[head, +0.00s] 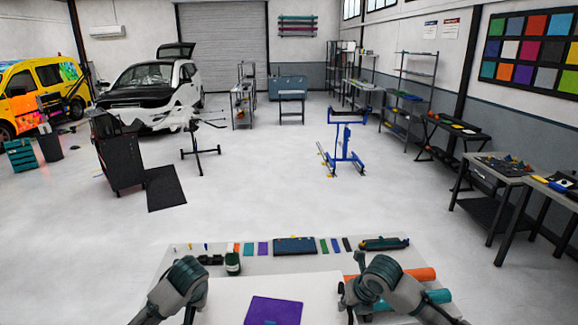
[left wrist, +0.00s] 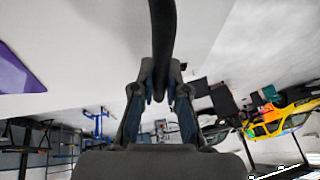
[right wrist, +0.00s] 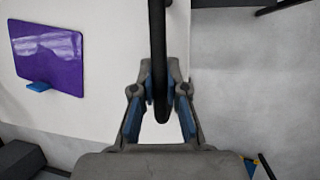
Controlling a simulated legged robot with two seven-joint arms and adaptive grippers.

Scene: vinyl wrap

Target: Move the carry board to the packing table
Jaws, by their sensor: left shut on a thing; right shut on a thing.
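The carry board appears to be the pale flat board (head: 232,300) in front of me, with a purple sheet (head: 275,309) on it. In the right wrist view the purple sheet (right wrist: 48,58) has a small blue piece at its edge. My left gripper (head: 189,313) is shut on a black handle bar (left wrist: 163,40) at the left side. My right gripper (head: 350,299) is shut on a black handle loop (right wrist: 158,50) at the right side. The wrists hide parts of the board's sides. I cannot tell which table is the packing table.
Behind the board, a pale surface (head: 262,265) carries swatches, tools and rolls. Open floor (head: 260,180) lies beyond. A blue stand (head: 343,150) is ahead, a dark cart (head: 122,160) left, and workbenches (head: 495,180) right. A table (head: 292,95) stands at the back.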

